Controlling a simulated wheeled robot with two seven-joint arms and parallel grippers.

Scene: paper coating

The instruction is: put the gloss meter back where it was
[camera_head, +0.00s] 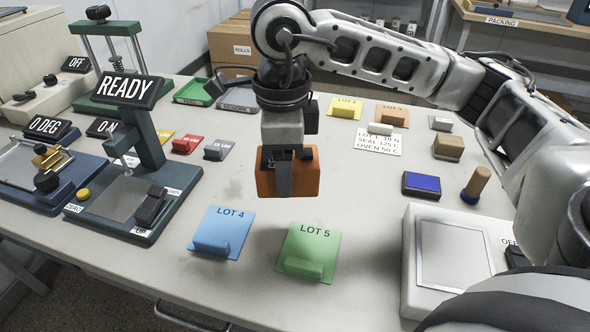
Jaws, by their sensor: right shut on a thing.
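The gloss meter appears to be the orange block with dark parts (307,182) near the middle of the camera_head view. My right gripper (284,178) points down and is shut on it. The block is held above the table, behind the blue LOT 4 card and green LOT 5 card. A gripper finger covers part of its front face, so its markings cannot be read. My left gripper is not in view.
The blue LOT 4 card (228,220) and green LOT 5 card (316,241) lie in front. A device reading READY (122,204) stands at left. A white scale-like device (452,255), blue pad (421,184) and wooden-handled stamp (481,178) are at right.

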